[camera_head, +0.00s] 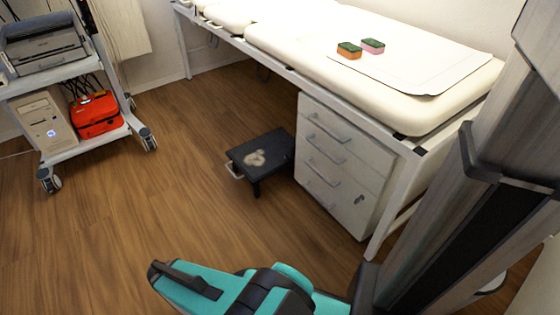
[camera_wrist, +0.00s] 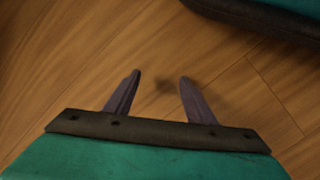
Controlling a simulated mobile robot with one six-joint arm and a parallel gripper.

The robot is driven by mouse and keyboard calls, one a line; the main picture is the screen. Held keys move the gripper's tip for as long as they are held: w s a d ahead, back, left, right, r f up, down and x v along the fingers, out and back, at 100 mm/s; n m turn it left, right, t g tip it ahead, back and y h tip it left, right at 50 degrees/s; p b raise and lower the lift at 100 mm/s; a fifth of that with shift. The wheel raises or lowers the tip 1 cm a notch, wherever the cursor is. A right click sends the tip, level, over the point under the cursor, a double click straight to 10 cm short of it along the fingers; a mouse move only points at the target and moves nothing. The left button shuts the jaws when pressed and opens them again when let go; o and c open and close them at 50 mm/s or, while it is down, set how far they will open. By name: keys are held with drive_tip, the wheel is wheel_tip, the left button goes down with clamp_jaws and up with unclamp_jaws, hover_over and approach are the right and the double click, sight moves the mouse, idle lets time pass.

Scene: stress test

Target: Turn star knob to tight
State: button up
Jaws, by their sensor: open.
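I cannot make out a star knob in either view. A small dark fitting (camera_head: 360,199) shows on the white drawer cabinet, too small to identify. Another small dark piece (camera_head: 420,150) sits at the corner of the treatment bed's frame, also unclear. My gripper (camera_wrist: 160,78) shows in the wrist view with its two dark fingers apart and nothing between them. It is above bare wooden floor. In the head view my teal arm is at the bottom, and its fingers cannot be made out there.
The cream treatment bed (camera_head: 285,45) carries a green-orange sponge (camera_head: 349,51) and a green-pink sponge (camera_head: 373,46). The drawer cabinet (camera_head: 318,118) stands beneath it, beside a low dark step stool (camera_head: 275,150). A wheeled cart (camera_head: 85,146) stands at left. The floor (camera_head: 150,205) between is clear.

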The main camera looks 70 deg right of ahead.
drive_tip(key=s+a+y, duration=0.1)
drive_tip(key=s+a, duration=0.1)
drive_tip(key=a, duration=0.3)
drive_tip(key=s+a+m+y, duration=0.1)
drive_tip(key=s+a, duration=0.1)
drive_tip(key=a, duration=0.3)
drive_tip(key=s+a+g+y, duration=0.1)
drive_tip(key=s+a, duration=0.2)
drive_tip(key=a, duration=0.2)
drive_tip(key=shift+a+r, duration=0.1)
drive_tip(key=shift+a, duration=0.15)
drive_tip(key=c, duration=0.5)
drive_tip(key=shift+d, duration=0.1)
